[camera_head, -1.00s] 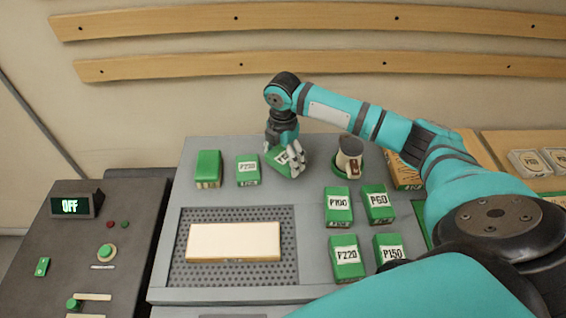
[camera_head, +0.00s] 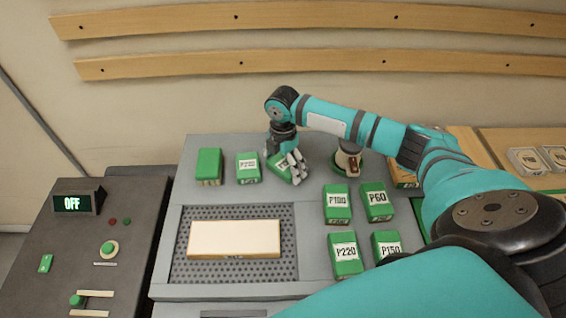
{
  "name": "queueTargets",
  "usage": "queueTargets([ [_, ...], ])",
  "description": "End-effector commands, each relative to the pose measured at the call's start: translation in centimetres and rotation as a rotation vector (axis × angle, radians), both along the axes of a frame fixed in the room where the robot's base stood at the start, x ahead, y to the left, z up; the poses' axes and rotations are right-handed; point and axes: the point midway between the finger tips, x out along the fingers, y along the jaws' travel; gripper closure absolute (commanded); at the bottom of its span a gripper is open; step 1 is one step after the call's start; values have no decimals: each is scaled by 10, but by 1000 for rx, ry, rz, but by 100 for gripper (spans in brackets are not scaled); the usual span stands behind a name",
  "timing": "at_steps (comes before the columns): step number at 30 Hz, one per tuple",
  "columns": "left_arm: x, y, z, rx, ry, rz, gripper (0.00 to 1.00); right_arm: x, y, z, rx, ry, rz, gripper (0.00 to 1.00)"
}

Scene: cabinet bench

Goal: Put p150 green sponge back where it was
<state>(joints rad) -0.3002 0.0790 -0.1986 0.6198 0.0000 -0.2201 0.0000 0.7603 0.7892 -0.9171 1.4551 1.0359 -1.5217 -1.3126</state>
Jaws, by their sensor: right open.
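A green sponge (camera_head: 277,168) with a white label lies on the bench top, partly hidden by my right gripper (camera_head: 294,173). Its label cannot be read behind the fingers. The right gripper is open, with its fingers over and beside this sponge; I cannot tell whether they touch it. A green sponge marked P150 (camera_head: 386,247) lies at the front right of the bench, partly covered by my arm. Beside it is the P220 sponge (camera_head: 345,256), and behind are P100 (camera_head: 337,204) and P60 (camera_head: 376,201). My left gripper is not in view.
Two green blocks (camera_head: 209,167) (camera_head: 248,168) stand left of the right gripper. A cup-like holder (camera_head: 348,161) stands close to its right. A pale wooden board (camera_head: 235,238) lies on the perforated plate (camera_head: 190,272). A control panel (camera_head: 70,245) reading OFF is at the left.

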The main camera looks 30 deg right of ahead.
Motion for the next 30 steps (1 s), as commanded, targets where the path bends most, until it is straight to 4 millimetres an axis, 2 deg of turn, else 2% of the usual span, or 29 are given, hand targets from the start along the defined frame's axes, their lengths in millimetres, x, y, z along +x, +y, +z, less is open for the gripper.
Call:
queueTargets([
  [5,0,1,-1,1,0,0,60,1,0,7,0,-2,1,0],
  [8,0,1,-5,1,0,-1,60,1,0,20,1,-4,2,0],
  [15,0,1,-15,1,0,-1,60,1,0,73,1,-6,1,0],
  [21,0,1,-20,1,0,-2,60,1,0,107,1,-3,-1,0],
  [25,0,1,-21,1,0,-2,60,0,0,119,0,-1,0,0],
  [30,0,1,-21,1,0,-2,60,0,0,124,1,0,0,0],
])
